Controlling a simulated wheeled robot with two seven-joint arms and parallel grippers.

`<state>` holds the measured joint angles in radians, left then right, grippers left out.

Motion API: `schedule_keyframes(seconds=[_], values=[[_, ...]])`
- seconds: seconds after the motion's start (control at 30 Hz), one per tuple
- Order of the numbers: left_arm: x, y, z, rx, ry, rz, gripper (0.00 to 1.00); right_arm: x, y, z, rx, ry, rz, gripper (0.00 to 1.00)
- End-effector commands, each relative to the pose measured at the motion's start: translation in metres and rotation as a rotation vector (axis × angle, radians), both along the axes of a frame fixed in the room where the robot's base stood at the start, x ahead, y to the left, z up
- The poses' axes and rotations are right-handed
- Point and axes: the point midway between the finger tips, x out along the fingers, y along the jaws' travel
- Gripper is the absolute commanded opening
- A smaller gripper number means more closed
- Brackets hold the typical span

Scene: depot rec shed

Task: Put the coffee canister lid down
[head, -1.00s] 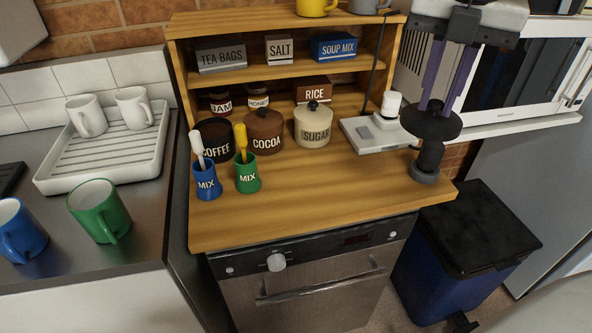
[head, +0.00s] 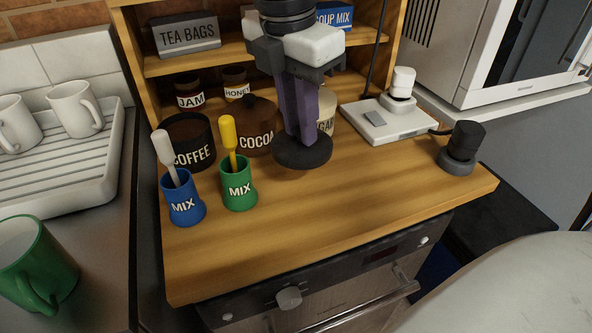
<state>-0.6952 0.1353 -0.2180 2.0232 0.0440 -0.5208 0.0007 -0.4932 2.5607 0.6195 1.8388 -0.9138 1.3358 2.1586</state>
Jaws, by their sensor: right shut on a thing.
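My right gripper (head: 303,135) comes down from the top of the head view with its purple fingers shut on the black round coffee canister lid (head: 303,153). The lid is level and close over the wooden counter (head: 370,210), in front of the sugar canister; I cannot tell whether it touches the wood. The dark coffee canister (head: 192,142) stands open to the left, without a lid. The brown cocoa canister (head: 257,127) is just left of the fingers. The sugar canister (head: 327,112) is mostly hidden behind them. My left gripper is not in view.
A blue mix cup (head: 183,204) and a green mix cup (head: 238,190), each holding a utensil, stand at the front left. A white scale-like device (head: 377,121) and a black grinder-like object (head: 461,148) are at right. The counter's front middle is clear.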

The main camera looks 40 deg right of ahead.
Motion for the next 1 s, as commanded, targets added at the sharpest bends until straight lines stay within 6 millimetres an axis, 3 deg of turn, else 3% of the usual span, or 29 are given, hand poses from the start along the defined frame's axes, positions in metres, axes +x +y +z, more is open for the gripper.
schedule_keyframes(seconds=[0.1,0.57,0.93,0.97,1.0], values=[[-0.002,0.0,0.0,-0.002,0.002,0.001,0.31,-0.001,0.0,-0.023,-0.001,0.004,0.0,0.0],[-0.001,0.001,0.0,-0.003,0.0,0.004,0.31,-0.001,0.0,-0.073,0.0,0.004,0.0,0.0],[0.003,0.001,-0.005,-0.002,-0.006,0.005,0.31,0.0,0.0,-0.078,0.001,0.0,-0.001,0.0],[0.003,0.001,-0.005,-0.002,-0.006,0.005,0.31,0.0,0.0,-0.078,0.001,0.0,-0.001,0.2],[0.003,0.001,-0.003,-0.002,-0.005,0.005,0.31,0.0,0.0,-0.076,0.001,0.0,-0.001,0.27]])
